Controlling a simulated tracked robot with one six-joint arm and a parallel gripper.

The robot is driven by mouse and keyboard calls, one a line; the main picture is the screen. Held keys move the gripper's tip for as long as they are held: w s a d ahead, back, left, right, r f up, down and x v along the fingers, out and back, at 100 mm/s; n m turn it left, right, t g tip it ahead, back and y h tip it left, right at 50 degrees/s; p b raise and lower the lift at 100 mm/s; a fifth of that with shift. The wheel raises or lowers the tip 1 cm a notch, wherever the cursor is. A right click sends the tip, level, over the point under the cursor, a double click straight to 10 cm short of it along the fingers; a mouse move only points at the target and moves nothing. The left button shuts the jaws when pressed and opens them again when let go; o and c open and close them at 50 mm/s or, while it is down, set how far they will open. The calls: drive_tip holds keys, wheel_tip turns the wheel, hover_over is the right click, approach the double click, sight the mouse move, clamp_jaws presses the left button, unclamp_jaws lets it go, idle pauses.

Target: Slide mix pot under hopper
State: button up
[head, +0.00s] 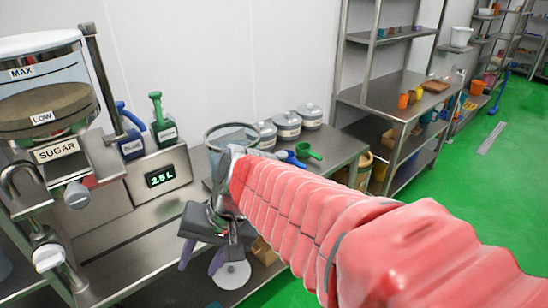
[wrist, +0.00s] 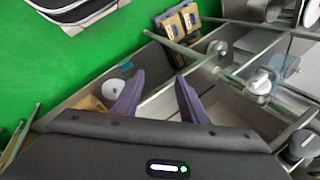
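The sugar hopper (head: 45,100) is a clear drum with a brown fill, labelled MAX, LOW and SUGAR, at the left of the head view. A clear, grey-rimmed pot (head: 232,133), apparently the mix pot, stands on the steel bench to the right of the 2.5 L display. My arm hides its lower right part. My gripper (head: 202,257) hangs in front of the bench edge, below the pot and apart from it. In the wrist view its two purple fingers (wrist: 160,98) are spread with nothing between them. I cannot make out the pot in the wrist view.
A blue-handled jug (head: 132,140) and a green-handled one (head: 162,125) stand behind the display (head: 161,177). Several lidded tins (head: 288,122) and a green scoop (head: 309,151) are right of the pot. A steel rack (head: 385,85) stands further right. Green floor (head: 480,185) is open.

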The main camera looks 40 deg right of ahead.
drive_tip(key=w+d+f+m+t+y, duration=0.3)
drive_tip(key=w+d+m+t+y, duration=0.3)
drive_tip(key=w+d+m, duration=1.05)
drive_tip(key=d+f+m+t+h, duration=0.2)
drive_tip(key=d+m+t+h, duration=0.1)
drive_tip(key=d, duration=0.6)
drive_tip(key=s+d+f+m+t+h, duration=0.1)
drive_tip(key=d+m, duration=0.4)
drive_tip(key=d, duration=0.5)
drive_tip(key=s+d+f+m+t+h, duration=0.1)
drive_tip(key=d+f+m+t+h, duration=0.3)
drive_tip(key=d, duration=0.6)
drive_tip(key=shift+d+t+h, duration=0.15)
drive_tip(key=shift+t+h, duration=0.25)
drive_tip(key=shift+h, duration=0.3)
drive_tip(key=shift+w+m, duration=0.1)
drive_tip(key=shift+m, duration=0.15)
